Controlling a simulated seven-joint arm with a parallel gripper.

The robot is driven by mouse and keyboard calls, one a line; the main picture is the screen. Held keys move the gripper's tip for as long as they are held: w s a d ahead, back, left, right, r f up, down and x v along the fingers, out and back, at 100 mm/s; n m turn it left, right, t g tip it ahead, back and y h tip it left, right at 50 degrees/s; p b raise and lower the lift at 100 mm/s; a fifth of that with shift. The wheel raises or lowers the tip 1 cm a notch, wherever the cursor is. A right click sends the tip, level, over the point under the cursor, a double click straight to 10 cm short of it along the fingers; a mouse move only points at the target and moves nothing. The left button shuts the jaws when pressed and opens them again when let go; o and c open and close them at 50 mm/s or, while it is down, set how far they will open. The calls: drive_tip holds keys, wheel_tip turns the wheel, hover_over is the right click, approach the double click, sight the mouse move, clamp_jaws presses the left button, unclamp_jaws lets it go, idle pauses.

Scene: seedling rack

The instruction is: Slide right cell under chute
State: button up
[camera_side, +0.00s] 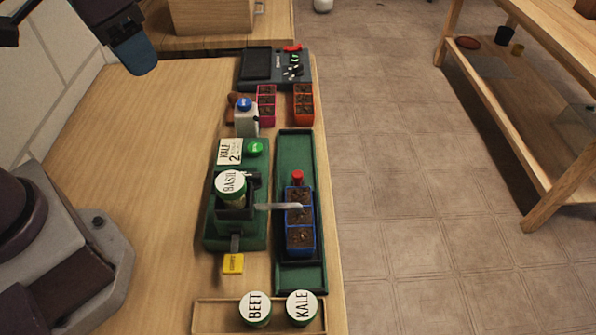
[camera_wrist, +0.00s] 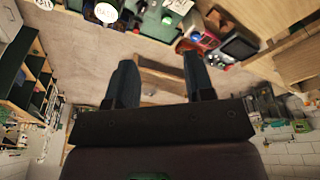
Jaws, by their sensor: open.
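A blue seedling tray (camera_side: 300,239) with a row of dark soil cells lies in a long green track (camera_side: 296,155), toward its near end in the side view. A red knob (camera_side: 297,177) stands at the tray's far end. A pale chute (camera_side: 277,206) reaches across from the green dispenser (camera_side: 222,235), which holds a jar labelled BASIL (camera_side: 230,184). Its tip is over the tray near the far and middle cells; the exact cell under it is hard to tell. My gripper (camera_side: 137,55) is high at the upper left, well away from the tray. Its two fingers (camera_wrist: 160,75) are apart and empty in the wrist view.
A yellow tab (camera_side: 233,263) sticks out in front of the dispenser. A KALE 2 card (camera_side: 230,152) and green button (camera_side: 255,148) sit behind it. A white bottle (camera_side: 246,122) and pink (camera_side: 266,104) and orange (camera_side: 303,103) trays stand farther back. BEET (camera_side: 255,308) and KALE (camera_side: 301,307) jars are in front.

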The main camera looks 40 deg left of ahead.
drive_tip(key=w+d+f+n+g, duration=0.1)
drive_tip(key=w+d+f+g, duration=0.1)
drive_tip(key=w+d+f, duration=0.4)
drive_tip(key=n, duration=0.7)
approach(298, 173)
drive_tip(key=shift+g+y, duration=0.3)
drive_tip(key=shift+y, duration=0.1)
drive_tip(key=f, duration=0.9)
drive_tip(key=shift+w+d+f, duration=0.1)
drive_tip(key=shift+w+d, duration=0.05)
drive_tip(key=shift+w, duration=0.05)
